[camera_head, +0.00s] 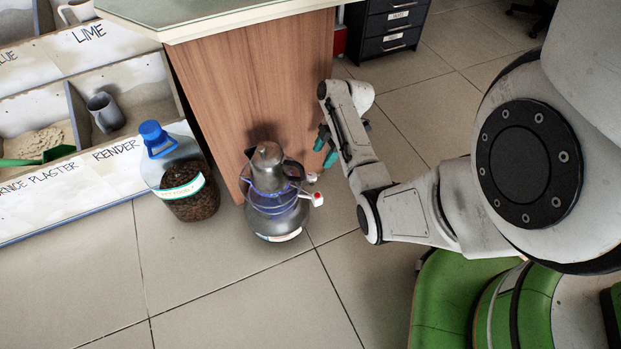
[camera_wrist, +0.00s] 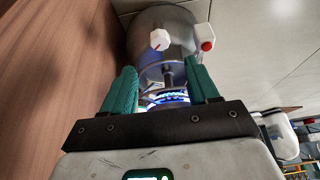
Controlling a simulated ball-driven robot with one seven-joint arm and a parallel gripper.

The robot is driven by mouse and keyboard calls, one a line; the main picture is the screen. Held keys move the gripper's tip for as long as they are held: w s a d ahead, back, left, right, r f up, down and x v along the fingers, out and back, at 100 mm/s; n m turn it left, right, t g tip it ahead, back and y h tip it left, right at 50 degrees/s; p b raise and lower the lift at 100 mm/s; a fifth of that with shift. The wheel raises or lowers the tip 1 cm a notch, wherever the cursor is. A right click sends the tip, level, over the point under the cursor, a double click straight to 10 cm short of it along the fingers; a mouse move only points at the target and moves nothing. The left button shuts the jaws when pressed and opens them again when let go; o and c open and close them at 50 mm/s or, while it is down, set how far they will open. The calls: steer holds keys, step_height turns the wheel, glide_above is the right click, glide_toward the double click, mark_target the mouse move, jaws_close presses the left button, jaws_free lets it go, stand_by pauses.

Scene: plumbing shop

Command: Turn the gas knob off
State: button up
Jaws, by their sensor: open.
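A small gas stove (camera_head: 273,220) with a rounded metal bottle stands on the floor, a metal pot (camera_head: 268,172) on top. In the wrist view the bottle (camera_wrist: 150,18) is at the top, with blue flame (camera_wrist: 166,98) between my fingers in the picture. A faceted white knob (camera_wrist: 160,39) and a white part with a red end (camera_wrist: 203,38) project from the stove. The red-ended part also shows in the head view (camera_head: 317,199). My gripper (camera_head: 326,149) is open and empty, right of the pot; its teal fingers (camera_wrist: 162,84) point towards the bottle, apart from both knobs.
A wooden counter (camera_head: 250,85) rises close behind the stove. A large blue-capped bottle (camera_head: 182,180) of brown material stands to its left. Bins (camera_head: 45,120) with plaster fill the left side. The tiled floor (camera_head: 215,290) in front is clear.

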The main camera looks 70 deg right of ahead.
mark_target(312, 175)
steer(key=b+x, duration=0.4)
steer(key=x, duration=0.5)
steer(key=shift+f, duration=0.2)
steer(key=c, duration=1)
